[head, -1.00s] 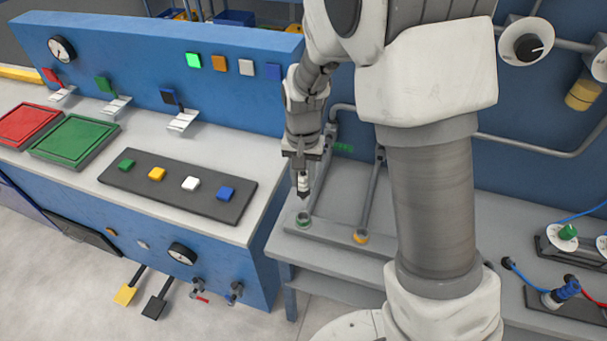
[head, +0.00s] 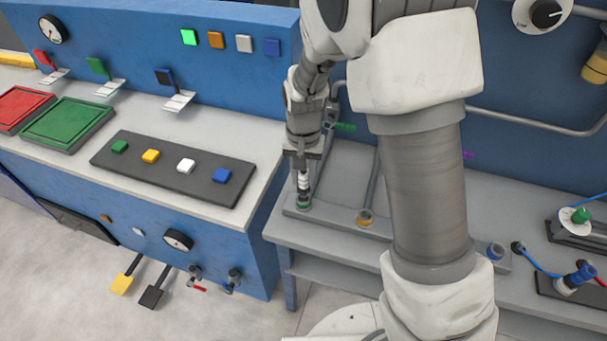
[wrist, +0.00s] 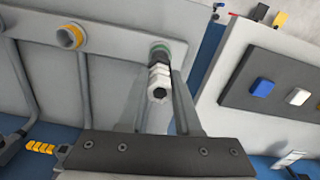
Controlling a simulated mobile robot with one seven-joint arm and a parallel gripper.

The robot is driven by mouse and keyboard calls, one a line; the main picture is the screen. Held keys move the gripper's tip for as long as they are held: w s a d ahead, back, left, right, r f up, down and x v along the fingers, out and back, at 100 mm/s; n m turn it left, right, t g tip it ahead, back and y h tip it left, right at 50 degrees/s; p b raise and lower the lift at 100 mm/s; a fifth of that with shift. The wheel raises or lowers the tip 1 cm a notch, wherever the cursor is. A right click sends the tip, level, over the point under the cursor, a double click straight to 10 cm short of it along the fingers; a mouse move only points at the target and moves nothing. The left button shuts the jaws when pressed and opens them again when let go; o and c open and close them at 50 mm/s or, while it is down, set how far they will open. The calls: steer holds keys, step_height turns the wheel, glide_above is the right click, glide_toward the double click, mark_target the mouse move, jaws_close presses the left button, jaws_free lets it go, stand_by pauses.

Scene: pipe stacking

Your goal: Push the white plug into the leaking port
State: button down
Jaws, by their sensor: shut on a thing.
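My gripper (head: 303,176) points down over the green-rimmed port (head: 303,204) at the left end of the grey pipe base. It is shut on the white plug (head: 304,184), a ribbed white piece with a dark lower end. In the wrist view the plug (wrist: 159,78) sits between the two fingers, with its dark end at the green-rimmed port (wrist: 160,48). The dark end meets or slightly enters the port; how deep I cannot tell. The white part is outside the port. No leak is visible at any port.
An orange-rimmed port (head: 365,217) is right of the green one, and a blue port (head: 495,250) is farther right behind my arm. Grey pipes rise near the ports. The blue console with coloured buttons (head: 174,168) stands close on the left.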

mark_target(303, 185)
steer(key=shift+f+b, duration=1.25)
steer(key=shift+f, duration=0.45)
stand_by(0.5)
steer(key=c, duration=0.5)
jaws_free()
steer(key=shift+r, duration=0.1)
step_height(303, 185, up, 17)
steer(key=p, duration=0.2)
steer(key=s+d+r+t, duration=0.2)
steer(key=s+d+r, duration=0.1)
steer(key=s, duration=0.3)
steer(key=s+d+r+n+t, duration=0.1)
steer(key=s+d+r, duration=0.2)
steer(key=s+d, duration=0.2)
steer(key=s+d+r+n+t, duration=0.1)
steer(key=s+d+r+t, duration=0.1)
steer(key=s, duration=0.5)
steer(key=shift+s+d+r+t, duration=0.15)
steer(key=shift+d+r, duration=0.2)
steer(key=shift+d, duration=0.3)
steer(key=shift+s+d+r+t, duration=0.15)
steer(key=shift+d+r, duration=0.2)
steer(key=shift+d, duration=0.25)
